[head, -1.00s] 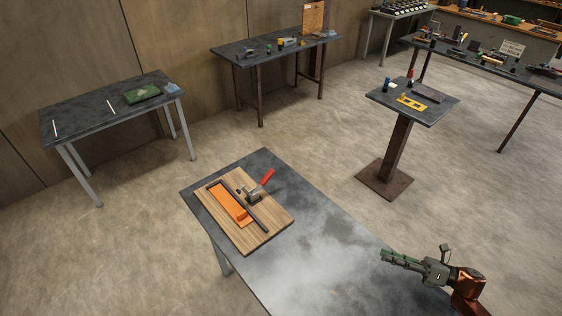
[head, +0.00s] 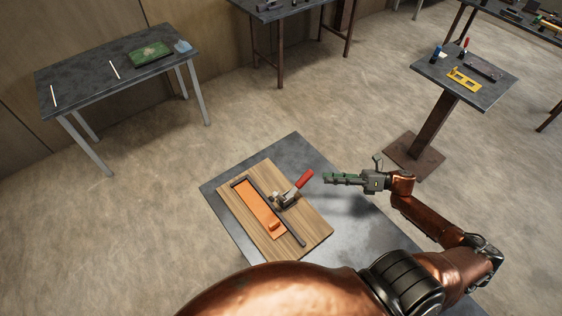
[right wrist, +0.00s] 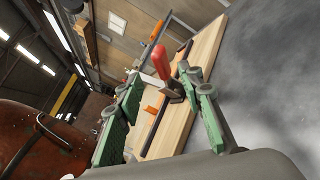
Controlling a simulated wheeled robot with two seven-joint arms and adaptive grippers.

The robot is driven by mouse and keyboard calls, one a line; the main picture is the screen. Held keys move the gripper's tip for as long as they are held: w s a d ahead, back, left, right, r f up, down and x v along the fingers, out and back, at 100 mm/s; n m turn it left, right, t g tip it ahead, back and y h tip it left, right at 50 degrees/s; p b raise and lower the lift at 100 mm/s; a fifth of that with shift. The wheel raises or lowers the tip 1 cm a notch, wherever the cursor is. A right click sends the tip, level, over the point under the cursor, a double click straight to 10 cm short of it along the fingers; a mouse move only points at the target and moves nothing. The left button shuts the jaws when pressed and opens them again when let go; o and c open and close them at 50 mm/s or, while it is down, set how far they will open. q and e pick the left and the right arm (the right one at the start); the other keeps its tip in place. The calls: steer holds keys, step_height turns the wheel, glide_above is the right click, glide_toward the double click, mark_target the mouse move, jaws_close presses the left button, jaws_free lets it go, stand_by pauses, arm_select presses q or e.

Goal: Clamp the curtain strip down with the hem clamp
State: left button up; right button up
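The orange curtain strip (head: 257,207) lies flat on a wooden board (head: 310,229), with a small raised orange piece near its front end. A dark bar (head: 279,221) runs along its right side. The hem clamp (head: 284,199), a metal body with a red handle (head: 303,181), stands beside the bar; the handle slants up and right. My right gripper (head: 327,178) is right of the handle, apart from it. In the right wrist view its green fingers (right wrist: 160,74) are spread and empty, with the red handle (right wrist: 160,60) seen between them. My left gripper is not in view.
The board sits on a dark table (head: 297,150) with bare top to its right. A pedestal table (head: 441,68) with a yellow part stands back right. Another table (head: 86,82) with a green item stands at the left. Floor lies between them.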

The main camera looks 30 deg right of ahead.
mark_target(307, 175)
steer(key=p+x, duration=0.1)
steer(key=x, duration=0.6)
steer(key=shift+w+r, duration=0.2)
steer(key=shift+w, duration=0.15)
steer(key=shift+w+a+f, duration=0.1)
steer(key=shift+w+a, duration=0.25)
steer(key=shift+a, duration=0.25)
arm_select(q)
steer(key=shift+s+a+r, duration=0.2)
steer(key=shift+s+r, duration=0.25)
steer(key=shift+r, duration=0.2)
arm_select(e)
jaws_close()
